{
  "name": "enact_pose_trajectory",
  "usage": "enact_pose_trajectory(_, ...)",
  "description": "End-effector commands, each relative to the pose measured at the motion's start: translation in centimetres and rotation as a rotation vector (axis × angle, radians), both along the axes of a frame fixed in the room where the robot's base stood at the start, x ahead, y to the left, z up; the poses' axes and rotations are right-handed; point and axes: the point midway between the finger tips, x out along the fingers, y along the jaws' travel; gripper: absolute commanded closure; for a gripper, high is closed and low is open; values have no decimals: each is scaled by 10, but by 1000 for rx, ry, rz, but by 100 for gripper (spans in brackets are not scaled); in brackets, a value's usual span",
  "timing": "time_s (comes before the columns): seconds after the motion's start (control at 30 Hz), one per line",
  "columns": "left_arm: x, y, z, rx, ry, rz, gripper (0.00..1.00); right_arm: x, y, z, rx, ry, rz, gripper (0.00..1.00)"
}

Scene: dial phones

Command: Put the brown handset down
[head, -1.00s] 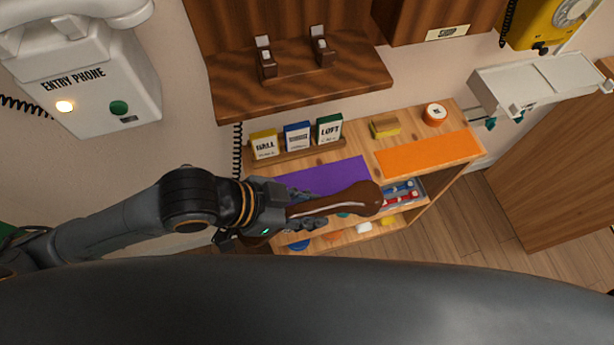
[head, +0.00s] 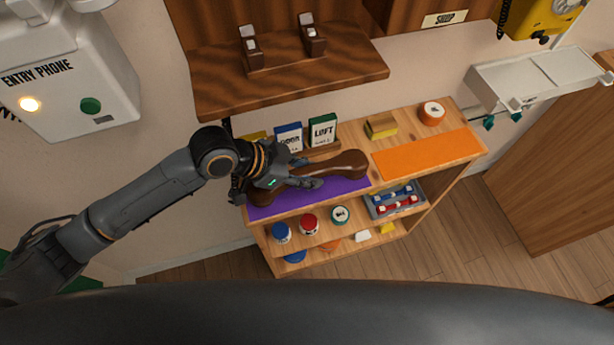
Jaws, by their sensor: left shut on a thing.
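The brown handset (head: 343,166) shows in the head view over the purple mat (head: 318,199) on the shelf top. Its right end lies over the mat's back right part, and its left end shows beyond my gripper. My left gripper (head: 312,183) is shut on the handset around its middle. I cannot tell whether the handset touches the mat. The brown wooden phone's cradle, with two upright prongs (head: 312,45), stands empty on the wall shelf behind. My right gripper is not in view.
An orange mat (head: 428,153) lies to the right on the wooden shelf unit (head: 365,183). Label cards (head: 322,131), a sponge (head: 381,126) and a tape roll (head: 432,113) stand behind the mats. Lower shelves hold jars (head: 309,224) and a grey tray (head: 418,206).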

Motion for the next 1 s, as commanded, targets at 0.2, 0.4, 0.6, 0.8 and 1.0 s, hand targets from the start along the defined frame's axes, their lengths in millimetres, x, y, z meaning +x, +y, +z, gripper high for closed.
enact_pose_trajectory(0.2, -1, 0, -23, 1, 1, 1, 100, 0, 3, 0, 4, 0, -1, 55)
enact_pose_trajectory(0.4, -1, 1, -23, 2, 2, 0, 56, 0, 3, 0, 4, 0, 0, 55)
enact_pose_trajectory(0.6, -2, 1, -23, 2, 2, 0, 48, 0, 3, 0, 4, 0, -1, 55)
enact_pose_trajectory(0.8, -2, 3, -20, 3, 2, 1, 48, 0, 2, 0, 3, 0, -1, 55)
enact_pose_trajectory(1.0, -8, 23, 0, 4, 0, 0, 48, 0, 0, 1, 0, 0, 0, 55)
